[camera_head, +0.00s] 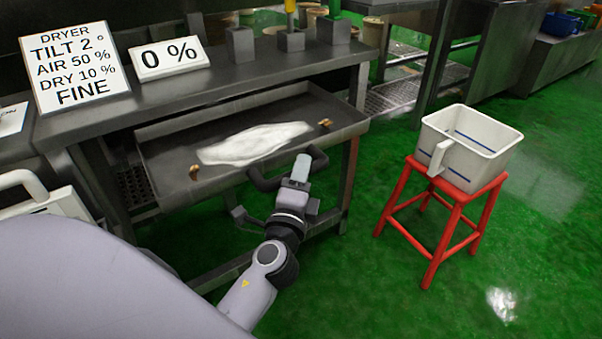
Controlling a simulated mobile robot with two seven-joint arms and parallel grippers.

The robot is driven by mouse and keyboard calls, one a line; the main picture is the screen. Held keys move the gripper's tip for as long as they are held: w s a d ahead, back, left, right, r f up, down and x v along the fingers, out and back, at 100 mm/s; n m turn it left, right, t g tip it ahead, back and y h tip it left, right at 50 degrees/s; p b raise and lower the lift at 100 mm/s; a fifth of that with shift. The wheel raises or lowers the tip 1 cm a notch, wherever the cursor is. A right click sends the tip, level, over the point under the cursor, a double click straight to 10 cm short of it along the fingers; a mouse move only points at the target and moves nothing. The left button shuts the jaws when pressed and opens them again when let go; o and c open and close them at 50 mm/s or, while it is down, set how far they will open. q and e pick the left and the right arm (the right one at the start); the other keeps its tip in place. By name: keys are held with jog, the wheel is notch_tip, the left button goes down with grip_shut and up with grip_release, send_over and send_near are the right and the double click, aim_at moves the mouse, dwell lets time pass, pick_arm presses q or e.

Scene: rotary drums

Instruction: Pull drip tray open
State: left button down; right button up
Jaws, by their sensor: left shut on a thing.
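The drip tray (175,160) is a wide dark metal tray under the bench top, standing out toward me with its inside in view. A white heap (254,143) lies on its floor. A dark bar handle (264,184) sticks out from its front. My left gripper (300,168) is shut on this handle, near its middle. The gripper's body hides part of the handle and tray front. My right gripper is not in view.
The bench (190,93) bears a dryer sign (75,68), a 0 % sign (168,59) and metal blocks. A red stool (447,215) at right holds a white tub (480,160). Green floor (400,300) is clear in front. A white container (50,205) stands at left.

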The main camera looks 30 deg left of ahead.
pick_arm(q)
jog(key=shift+s+d, duration=0.15)
jog(key=shift+d, duration=0.25)
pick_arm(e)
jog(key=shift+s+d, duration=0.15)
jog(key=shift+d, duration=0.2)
pick_arm(q)
jog(key=c, duration=0.9)
grip_release()
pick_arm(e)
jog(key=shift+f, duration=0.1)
pick_arm(q)
jog(key=shift+s, duration=0.1)
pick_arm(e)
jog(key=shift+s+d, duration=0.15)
